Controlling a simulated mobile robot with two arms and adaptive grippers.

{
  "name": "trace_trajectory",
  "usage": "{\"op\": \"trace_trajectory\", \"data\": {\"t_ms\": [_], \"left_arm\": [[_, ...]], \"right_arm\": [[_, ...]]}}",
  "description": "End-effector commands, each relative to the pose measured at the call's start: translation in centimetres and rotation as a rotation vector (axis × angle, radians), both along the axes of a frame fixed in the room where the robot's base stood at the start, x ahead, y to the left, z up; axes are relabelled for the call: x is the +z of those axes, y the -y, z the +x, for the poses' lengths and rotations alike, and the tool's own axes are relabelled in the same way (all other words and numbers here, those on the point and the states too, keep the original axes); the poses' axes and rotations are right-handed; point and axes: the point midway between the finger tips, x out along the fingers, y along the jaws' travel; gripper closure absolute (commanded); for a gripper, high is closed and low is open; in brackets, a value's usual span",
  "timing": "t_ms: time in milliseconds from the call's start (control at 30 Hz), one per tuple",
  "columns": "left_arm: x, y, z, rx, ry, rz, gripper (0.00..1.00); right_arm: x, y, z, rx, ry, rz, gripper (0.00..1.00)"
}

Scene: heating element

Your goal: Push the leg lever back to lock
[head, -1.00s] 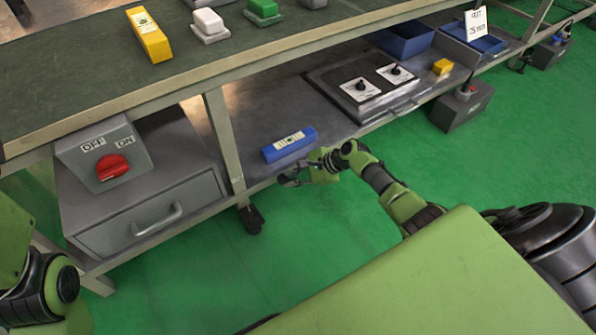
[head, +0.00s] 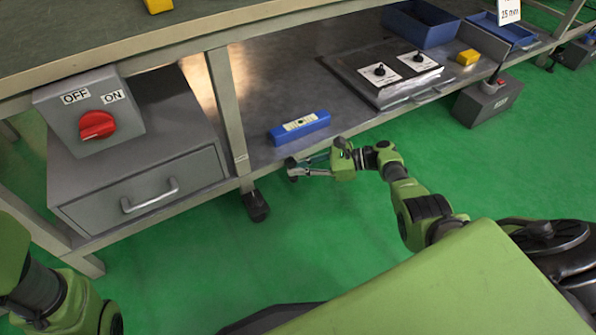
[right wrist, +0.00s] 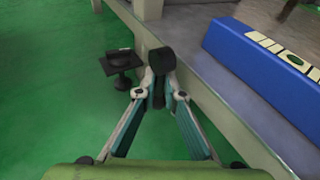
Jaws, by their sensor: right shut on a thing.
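The bench leg (head: 228,115) ends in a black foot (head: 255,206) on the green floor. In the right wrist view a black foot with a flat plate (right wrist: 121,66) shows just left of my fingertips; I cannot make out a separate lever on it. My right gripper (head: 294,170) is in front of the lower shelf's edge, right of and above the foot in the picture, apart from it. In the right wrist view its fingers (right wrist: 161,75) come together at a dark piece; what this is stays unclear. My left gripper is out of view.
A blue block (head: 300,127) lies on the lower shelf near its front edge, close to my right gripper. A grey drawer unit (head: 145,190) with a red OFF/ON switch (head: 97,125) stands left of the leg. The floor in front is clear.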

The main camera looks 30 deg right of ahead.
Motion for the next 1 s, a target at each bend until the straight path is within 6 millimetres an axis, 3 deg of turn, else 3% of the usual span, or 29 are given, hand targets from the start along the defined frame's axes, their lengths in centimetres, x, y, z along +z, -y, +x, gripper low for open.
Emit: {"op": "trace_trajectory", "data": {"t_ms": [500, 533, 567, 867, 1000], "left_arm": [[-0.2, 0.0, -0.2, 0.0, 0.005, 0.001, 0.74], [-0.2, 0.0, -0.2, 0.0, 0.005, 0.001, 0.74], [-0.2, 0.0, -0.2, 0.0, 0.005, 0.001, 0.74], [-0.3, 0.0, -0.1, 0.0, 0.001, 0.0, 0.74], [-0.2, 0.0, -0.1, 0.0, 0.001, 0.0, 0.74]], "right_arm": [[-0.2, -0.1, -0.2, 0.002, -0.007, 0.019, 1.0], [-0.2, -0.1, -0.2, 0.002, -0.007, 0.019, 0.86], [-0.2, -0.1, -0.2, 0.002, -0.007, 0.019, 0.83], [-0.1, 0.0, -0.1, 0.0, -0.004, 0.018, 0.83], [0.2, 0.9, -0.5, -0.002, -0.005, 0.018, 0.83]]}}
